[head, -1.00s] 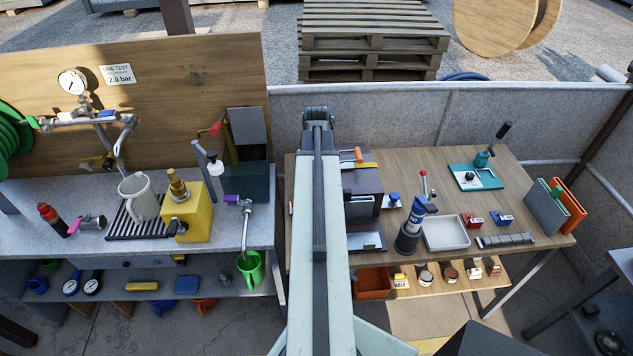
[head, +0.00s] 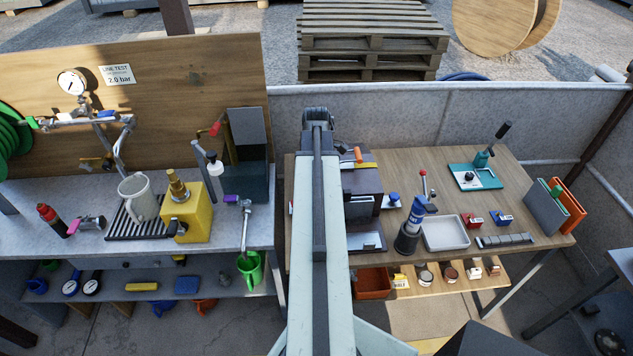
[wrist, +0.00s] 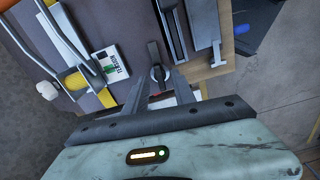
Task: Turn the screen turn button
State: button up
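In the wrist view, a dark elongated turn button (wrist: 155,60) with a rounded lower end stands on the dark face of a machine. My gripper (wrist: 160,75) is at its lower end, with one finger on each side. The fingers are apart; whether they touch the button cannot be told. In the head view the machine (head: 367,190) stands on the wooden bench, partly behind my arm. My gripper and the turn button are hidden there.
In the wrist view a white label (wrist: 112,62) and a yellow-and-grey bar lie left of the button, and dark rails (wrist: 172,30) lie to its right. In the head view a grey tray (head: 446,233) and a dark cup with a blue tool (head: 409,235) stand right of the machine.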

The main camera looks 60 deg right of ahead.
notch_tip(320, 180, up, 6)
jog(key=p, duration=0.6)
notch_tip(320, 180, up, 8)
jog(key=p, duration=0.8)
jog(key=shift+f, duration=0.1)
